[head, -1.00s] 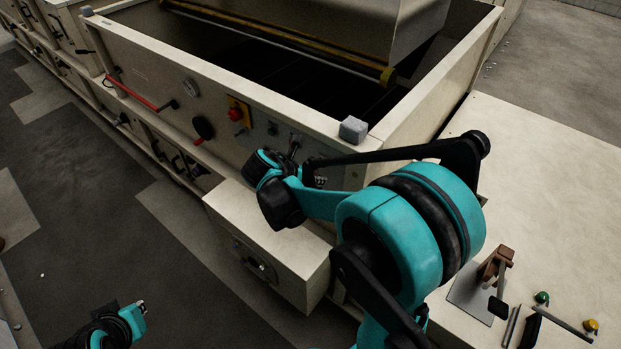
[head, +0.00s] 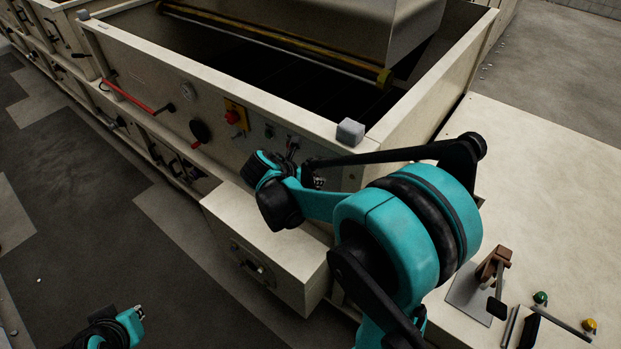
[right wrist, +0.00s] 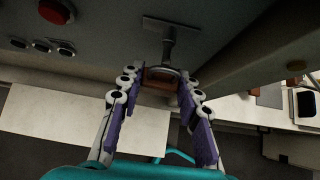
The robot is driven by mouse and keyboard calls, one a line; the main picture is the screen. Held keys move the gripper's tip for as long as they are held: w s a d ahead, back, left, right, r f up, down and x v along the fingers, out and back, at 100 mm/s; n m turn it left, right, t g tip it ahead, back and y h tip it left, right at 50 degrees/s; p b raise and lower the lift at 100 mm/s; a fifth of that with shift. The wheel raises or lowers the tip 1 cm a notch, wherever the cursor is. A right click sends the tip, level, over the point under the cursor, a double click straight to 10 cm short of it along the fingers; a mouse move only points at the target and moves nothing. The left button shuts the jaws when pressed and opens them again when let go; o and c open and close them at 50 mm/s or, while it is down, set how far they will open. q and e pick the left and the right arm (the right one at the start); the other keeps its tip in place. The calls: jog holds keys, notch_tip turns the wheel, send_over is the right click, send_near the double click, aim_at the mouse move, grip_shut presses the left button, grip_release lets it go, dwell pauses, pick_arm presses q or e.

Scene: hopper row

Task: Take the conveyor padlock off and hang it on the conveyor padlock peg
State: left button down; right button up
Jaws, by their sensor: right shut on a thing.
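A copper-brown padlock (right wrist: 158,84) sits between my right gripper's purple-padded fingers (right wrist: 160,92) in the right wrist view. The right gripper is shut on it. A grey metal post (right wrist: 172,48) sticks out from a plate on the panel, and its lower end meets the padlock's top. I cannot tell whether the shackle is still around it. In the head view the right gripper is mostly hidden behind my own wrist, close to the hopper's front panel (head: 225,150). My left gripper (head: 137,312) is low at the left, away from the panel, its jaws too small to judge.
The panel carries a red button (head: 233,117), a black round knob (head: 200,130) and a red lever (head: 130,98). A beige box (head: 265,235) juts out below. A pale table (head: 560,200) at the right holds a brown clamp-like stand (head: 494,263) and coloured knobs.

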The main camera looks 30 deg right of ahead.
jog(key=shift+w+d, duration=0.25)
jog(key=shift+d, duration=0.3)
jog(key=shift+w+d, duration=0.2)
jog(key=shift+d, duration=0.35)
jog(key=shift+f, duration=0.1)
jog(key=shift+f+b, duration=0.25)
jog(key=shift+b, duration=0.15)
jog(key=o, duration=1.2)
jog(key=shift+o, duration=0.2)
jog(key=v, duration=1.2)
